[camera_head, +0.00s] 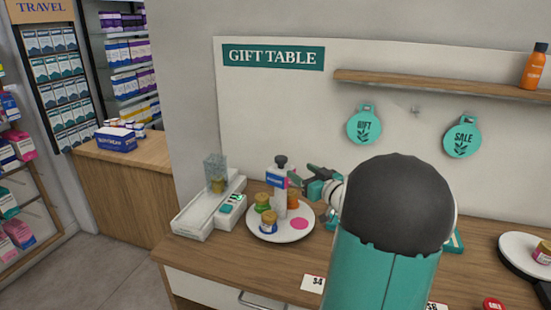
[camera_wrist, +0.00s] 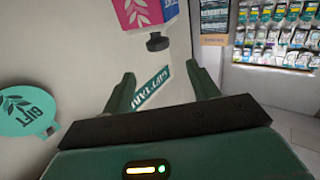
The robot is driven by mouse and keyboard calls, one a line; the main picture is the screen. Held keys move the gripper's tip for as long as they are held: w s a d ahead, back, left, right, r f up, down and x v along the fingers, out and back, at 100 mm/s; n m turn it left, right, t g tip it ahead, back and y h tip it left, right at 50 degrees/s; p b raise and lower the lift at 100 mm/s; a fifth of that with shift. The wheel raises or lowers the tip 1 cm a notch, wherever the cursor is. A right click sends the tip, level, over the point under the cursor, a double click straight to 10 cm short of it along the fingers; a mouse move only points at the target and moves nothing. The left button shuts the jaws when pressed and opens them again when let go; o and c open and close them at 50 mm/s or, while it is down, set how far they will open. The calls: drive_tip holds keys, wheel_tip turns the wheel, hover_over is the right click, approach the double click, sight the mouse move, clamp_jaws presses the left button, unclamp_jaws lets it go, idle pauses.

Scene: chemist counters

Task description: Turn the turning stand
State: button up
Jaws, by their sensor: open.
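The turning stand (camera_head: 284,236) appears to be the round white plate on the wooden counter, left of my arm. My gripper (camera_head: 303,175) is open, above the plate's right part and beside the bottle's upper part. In the wrist view my gripper (camera_wrist: 162,76) has nothing between its fingers; a pink and blue bottle (camera_wrist: 146,14) with a black cap shows beyond them. The stand itself is not seen there.
A white tray (camera_head: 196,222) with a clear holder stands close left of the plate. A black-based round white plate (camera_head: 518,247) is at far right. A wooden shelf (camera_head: 435,86) and two teal tags (camera_head: 364,128) are on the wall behind.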

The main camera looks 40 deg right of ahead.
sight(286, 160)
drive_tip(key=w, duration=0.4)
drive_tip(key=w+d, duration=0.1)
drive_tip(key=w, duration=0.2)
drive_tip(key=w+d, duration=0.1)
drive_tip(key=w, duration=0.3)
drive_tip(key=shift+w+d+f, duration=0.1)
drive_tip(key=shift+w+d, duration=0.05)
drive_tip(key=shift+w, duration=0.15)
clamp_jaws()
drive_tip(key=shift+s+d, duration=0.1)
